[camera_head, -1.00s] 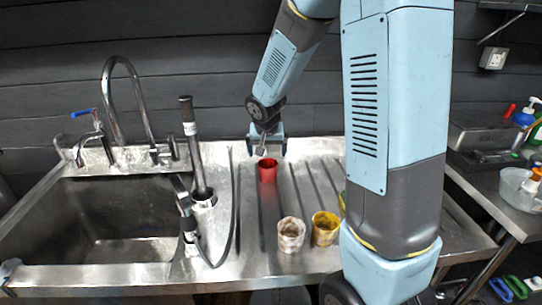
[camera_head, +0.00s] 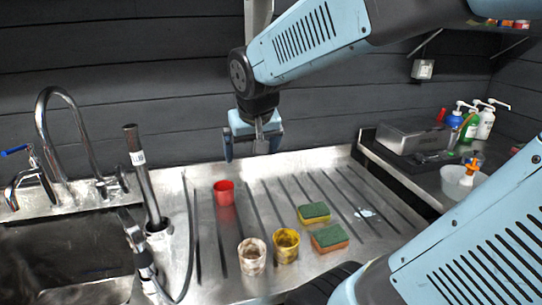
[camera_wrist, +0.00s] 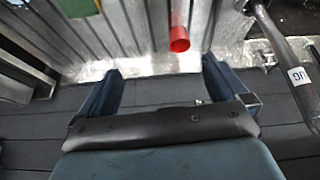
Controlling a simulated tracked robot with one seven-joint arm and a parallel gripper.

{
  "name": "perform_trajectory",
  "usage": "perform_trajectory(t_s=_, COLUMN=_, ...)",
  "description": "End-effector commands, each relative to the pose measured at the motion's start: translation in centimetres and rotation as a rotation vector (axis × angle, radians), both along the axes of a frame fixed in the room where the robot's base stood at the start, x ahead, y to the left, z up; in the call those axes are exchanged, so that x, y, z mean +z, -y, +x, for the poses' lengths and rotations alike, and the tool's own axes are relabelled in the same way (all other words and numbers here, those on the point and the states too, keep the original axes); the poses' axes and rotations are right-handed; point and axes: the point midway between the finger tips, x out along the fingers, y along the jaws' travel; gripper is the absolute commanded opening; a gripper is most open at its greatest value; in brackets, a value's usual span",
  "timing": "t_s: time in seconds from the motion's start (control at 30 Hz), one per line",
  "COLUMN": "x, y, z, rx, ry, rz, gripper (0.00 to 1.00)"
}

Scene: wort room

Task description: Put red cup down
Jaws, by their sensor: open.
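The red cup (camera_head: 223,193) stands upright on the ribbed steel drainboard (camera_head: 330,185), towards its back left, apart from other things. My gripper (camera_head: 253,156) is open and empty, above and a little right of the cup, near the back wall, with its fingers pointing down. In the wrist view the red cup (camera_wrist: 180,40) lies beyond the two spread fingers (camera_wrist: 158,80), clear of both.
A whitish cup (camera_head: 252,257) and a yellow cup (camera_head: 286,246) stand in front of the red cup. Two sponges (camera_head: 331,238) lie to their right. A sink (camera_head: 70,250) with taps and an upright pipe (camera_head: 143,175) is at left. A side table with bottles is at right.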

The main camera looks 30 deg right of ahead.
Motion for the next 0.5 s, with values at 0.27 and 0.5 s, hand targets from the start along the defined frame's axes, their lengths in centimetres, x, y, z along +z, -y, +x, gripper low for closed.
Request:
perform_trajectory(t_s=0.27, x=2.0, y=-0.6, z=-6.9, rx=0.092, ry=0.024, rz=0.019, gripper=1.00)
perform_trajectory(t_s=0.5, x=2.2, y=0.3, z=-9.2, rx=0.131, ry=0.030, rz=0.028, gripper=1.00)
